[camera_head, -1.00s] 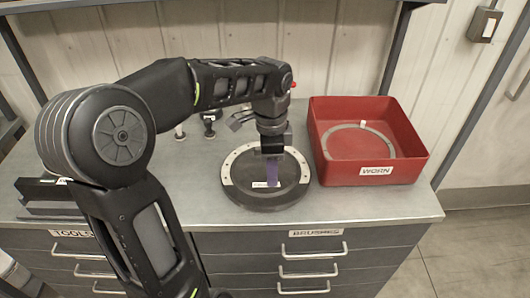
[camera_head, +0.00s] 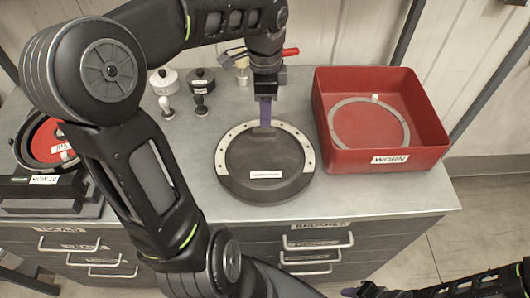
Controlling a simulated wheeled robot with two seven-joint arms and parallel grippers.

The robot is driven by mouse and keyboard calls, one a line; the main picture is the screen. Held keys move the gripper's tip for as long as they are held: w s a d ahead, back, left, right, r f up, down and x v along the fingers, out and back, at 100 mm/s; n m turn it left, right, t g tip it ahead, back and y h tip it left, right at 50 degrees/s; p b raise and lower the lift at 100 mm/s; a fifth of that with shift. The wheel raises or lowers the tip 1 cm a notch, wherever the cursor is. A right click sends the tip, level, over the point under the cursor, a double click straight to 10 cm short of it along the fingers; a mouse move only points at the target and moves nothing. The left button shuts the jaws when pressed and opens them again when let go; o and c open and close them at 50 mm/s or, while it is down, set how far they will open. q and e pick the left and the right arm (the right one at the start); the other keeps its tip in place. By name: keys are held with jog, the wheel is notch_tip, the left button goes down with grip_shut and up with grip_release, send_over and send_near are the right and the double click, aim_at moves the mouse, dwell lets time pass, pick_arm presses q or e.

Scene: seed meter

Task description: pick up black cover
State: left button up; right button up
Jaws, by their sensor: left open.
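The black cover (camera_head: 262,160) is a round black disc with a small white label near its front edge. It lies on the grey worktop with a pale, dotted half-ring (camera_head: 224,145) around its back part. My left gripper (camera_head: 265,118) points down at the cover's back edge, with purple fingers seen nearly edge-on. It is open, and its fingertips overlap the pale ring in the picture; I cannot tell whether they touch it. My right gripper (camera_head: 358,291) shows only partly at the bottom edge, low in front of the drawers, and its jaws are unclear.
A red bin (camera_head: 383,158) labelled WORN holds a pale ring (camera_head: 405,125) on the right. White (camera_head: 163,82) and black (camera_head: 201,80) knobbed pieces stand at the back left. A black holder with a red disc (camera_head: 50,142) is far left.

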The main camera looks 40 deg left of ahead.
aim_at(264, 130)
pick_arm(q)
jog(key=shift+f, duration=0.85)
jog(key=shift+f, duration=0.1)
jog(key=f+p, duration=0.1)
jog(key=f, duration=0.4)
jog(key=shift+a, duration=0.2)
jog(key=shift+c, duration=0.5)
grip_shut()
jog(key=shift+w, duration=0.1)
